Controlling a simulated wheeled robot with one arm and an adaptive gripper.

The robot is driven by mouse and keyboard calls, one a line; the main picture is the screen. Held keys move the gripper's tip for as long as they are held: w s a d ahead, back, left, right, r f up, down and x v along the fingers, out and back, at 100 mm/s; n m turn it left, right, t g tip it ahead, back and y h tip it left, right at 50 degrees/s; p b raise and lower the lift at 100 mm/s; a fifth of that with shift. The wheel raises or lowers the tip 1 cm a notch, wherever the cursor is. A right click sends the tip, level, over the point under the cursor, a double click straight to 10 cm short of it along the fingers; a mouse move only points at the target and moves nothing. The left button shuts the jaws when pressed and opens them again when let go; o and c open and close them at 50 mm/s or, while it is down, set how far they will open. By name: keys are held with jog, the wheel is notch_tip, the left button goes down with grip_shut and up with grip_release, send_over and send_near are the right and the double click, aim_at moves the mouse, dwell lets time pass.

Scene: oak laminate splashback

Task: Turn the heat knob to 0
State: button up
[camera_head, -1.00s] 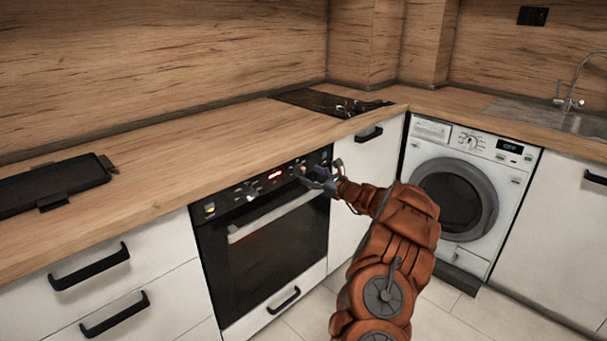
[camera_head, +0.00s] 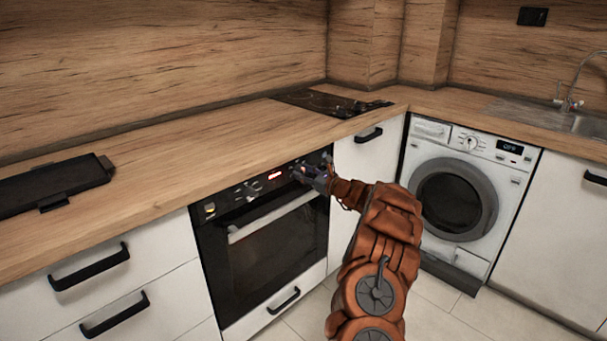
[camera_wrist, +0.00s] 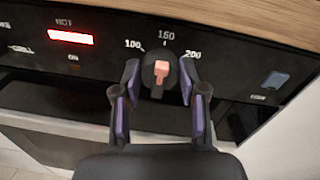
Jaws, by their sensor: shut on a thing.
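The heat knob (camera_wrist: 162,69) is a dark dial with a pinkish grip on the oven's black control panel (camera_wrist: 225,75). In the wrist view the labels 100, 160 and 200 show around its upper side, and its grip stands roughly upright below 160. The 0 mark is not visible. My gripper (camera_wrist: 160,80) is shut on the heat knob, with a purple-sided finger at its left and right. In the head view my gripper (camera_head: 302,174) is at the right part of the oven panel and hides the knob.
A red lit HOT display (camera_wrist: 70,37) is left of the knob, and a pale switch (camera_wrist: 274,80) is right. The wooden worktop (camera_head: 190,135) overhangs the panel. The oven handle (camera_head: 272,217) runs below. A washing machine (camera_head: 465,190) stands to the right.

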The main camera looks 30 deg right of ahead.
jog(key=c, duration=0.3)
jog(key=shift+a, duration=0.15)
jog(key=shift+c, duration=0.6)
jog(key=shift+f+b, duration=0.1)
jog(key=shift+b, duration=0.2)
